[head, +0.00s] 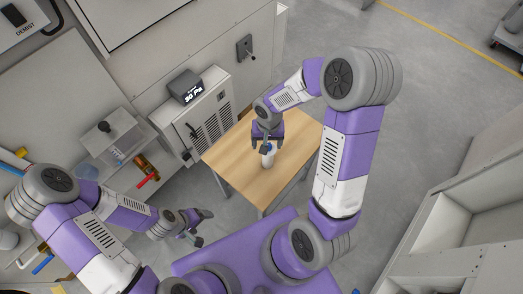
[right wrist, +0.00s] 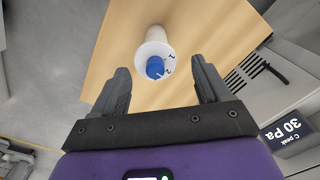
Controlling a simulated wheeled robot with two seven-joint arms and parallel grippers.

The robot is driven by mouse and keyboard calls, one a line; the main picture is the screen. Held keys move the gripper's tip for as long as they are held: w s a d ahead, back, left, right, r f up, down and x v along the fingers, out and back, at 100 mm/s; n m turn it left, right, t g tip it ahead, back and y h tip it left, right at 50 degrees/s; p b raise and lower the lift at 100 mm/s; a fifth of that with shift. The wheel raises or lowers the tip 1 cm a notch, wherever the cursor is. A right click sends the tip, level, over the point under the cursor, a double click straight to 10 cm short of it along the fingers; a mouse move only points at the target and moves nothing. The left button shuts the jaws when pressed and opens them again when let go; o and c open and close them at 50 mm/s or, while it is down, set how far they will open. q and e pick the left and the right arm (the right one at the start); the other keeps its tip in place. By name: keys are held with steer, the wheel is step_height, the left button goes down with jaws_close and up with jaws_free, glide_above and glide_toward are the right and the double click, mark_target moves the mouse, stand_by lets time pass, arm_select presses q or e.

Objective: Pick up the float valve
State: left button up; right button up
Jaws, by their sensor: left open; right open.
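The float valve, as I take it, is a white cylinder with a blue knob. In the right wrist view the valve (right wrist: 152,50) stands on the wooden table, with marks on its white face beside the knob. It lies ahead of and between the fingers of my open right gripper (right wrist: 164,88), apart from both. In the head view the valve (head: 267,160) is partly hidden under my right gripper (head: 267,145). My left gripper (head: 203,227) is open and empty, away from the table at lower left.
The small wooden table (head: 235,160) is otherwise bare. A grey cabinet with a 30 Pa display (head: 187,88) stands against its left side. Shelves with a red-handled valve (head: 147,180) are at left. Open floor (head: 425,110) lies to the right, with a shelf unit (head: 450,225) at lower right.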

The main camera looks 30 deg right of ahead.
mark_target(268, 157)
steer(key=shift+w+d+f, duration=0.15)
steer(key=shift+w+d, duration=0.1)
steer(key=shift+d, duration=0.05)
step_height(268, 157, down, 2)
steer(key=shift+s+f+b, duration=0.1)
steer(key=shift+s+b, duration=0.05)
steer(key=shift+b, duration=0.45)
step_height(268, 157, down, 5)
steer(key=shift+d+r+b, duration=0.1)
steer(key=shift+r+b, duration=0.05)
steer(key=shift+b, duration=0.9)
steer(key=shift+r, duration=0.1)
steer(key=c, duration=1.3)
